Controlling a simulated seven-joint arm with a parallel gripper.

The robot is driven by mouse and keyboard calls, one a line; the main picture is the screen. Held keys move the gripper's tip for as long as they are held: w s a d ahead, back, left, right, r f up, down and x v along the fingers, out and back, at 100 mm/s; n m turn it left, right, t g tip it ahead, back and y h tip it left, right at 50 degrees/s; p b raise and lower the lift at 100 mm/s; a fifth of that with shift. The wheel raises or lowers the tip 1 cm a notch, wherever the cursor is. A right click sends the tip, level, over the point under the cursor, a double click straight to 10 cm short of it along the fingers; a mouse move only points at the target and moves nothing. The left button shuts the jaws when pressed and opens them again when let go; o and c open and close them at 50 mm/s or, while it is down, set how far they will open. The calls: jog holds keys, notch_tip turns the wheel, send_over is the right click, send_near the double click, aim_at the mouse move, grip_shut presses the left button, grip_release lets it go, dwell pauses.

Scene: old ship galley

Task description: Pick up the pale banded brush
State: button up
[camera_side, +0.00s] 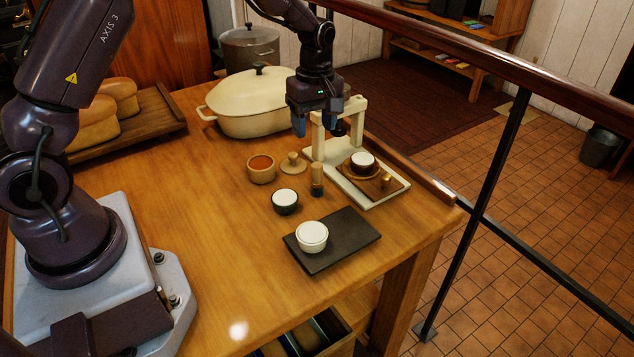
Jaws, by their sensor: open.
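A small upright tan piece with a dark band and dark foot (317,179) stands on the wooden table, left of the white tray; it looks like the pale banded brush, but it is too small to be sure. My gripper (320,130) is open and empty, pointing down above and behind it, with a clear gap between. A cream frame (358,108) stands close to my gripper's fingers and partly overlaps them in the picture.
A pot of orange-red powder (261,168), a wooden lid (293,163), a dark cup (285,201) and a black slab (349,240) bearing a white bowl (312,236) are nearby. A cream casserole (258,100) stands behind. The front-left tabletop is clear.

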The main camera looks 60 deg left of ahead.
aim_at(317, 164)
jog(key=f+n, duration=0.1)
jog(key=f, duration=0.3)
jog(key=f+n, duration=0.1)
jog(key=f, duration=0.3)
jog(key=f+n, duration=0.1)
jog(key=f, duration=0.3)
jog(key=shift+w+a, duration=0.15)
jog(key=shift+w, duration=0.25)
jog(key=shift+c, duration=0.5)
jog(key=c, duration=0.9)
